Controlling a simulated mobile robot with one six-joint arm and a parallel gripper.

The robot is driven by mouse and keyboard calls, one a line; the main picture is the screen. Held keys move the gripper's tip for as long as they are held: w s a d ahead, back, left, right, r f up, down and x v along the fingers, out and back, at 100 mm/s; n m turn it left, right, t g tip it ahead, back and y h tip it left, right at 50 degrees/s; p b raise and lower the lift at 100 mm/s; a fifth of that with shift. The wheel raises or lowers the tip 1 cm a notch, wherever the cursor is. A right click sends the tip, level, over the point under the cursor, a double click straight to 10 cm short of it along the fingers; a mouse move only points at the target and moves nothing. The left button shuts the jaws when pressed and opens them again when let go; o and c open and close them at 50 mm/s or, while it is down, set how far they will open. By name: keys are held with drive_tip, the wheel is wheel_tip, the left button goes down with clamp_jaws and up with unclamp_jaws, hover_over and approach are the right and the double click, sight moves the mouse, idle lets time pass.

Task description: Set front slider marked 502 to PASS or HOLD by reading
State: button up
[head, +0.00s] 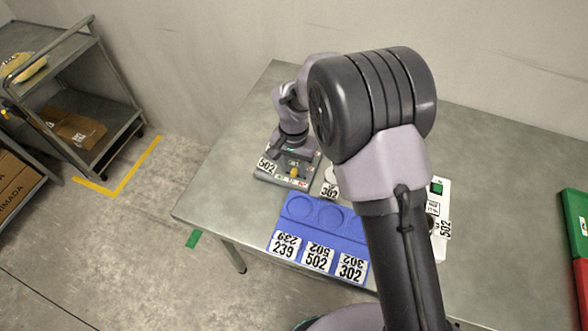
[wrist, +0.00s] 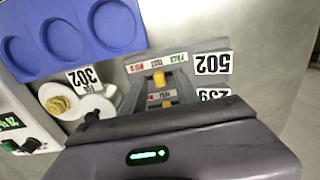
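The front slider's yellow knob (wrist: 158,77) stands near the middle of its slot, below a strip (wrist: 160,64) with red and green words too small to read surely. The upside-down 502 label (wrist: 212,64) is beside it. In the head view, the knob (head: 294,172) and 502 label (head: 266,165) are on a grey slider box. A second slider row, label 239 (wrist: 213,95), is partly covered by my gripper. A white checkweigher (head: 441,209) with a 502 tag and green display is partly behind my arm.
A blue tray (head: 346,239) with round recesses and labels 239, 502 and 302 lies in front of the slider box. A white 302-tagged holder (wrist: 101,106) with a brownish-yellow piece stands between box and checkweigher. Bare table lies left of the box.

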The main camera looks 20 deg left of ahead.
drive_tip(key=shift+f, duration=0.15)
clamp_jaws()
idle(1.4)
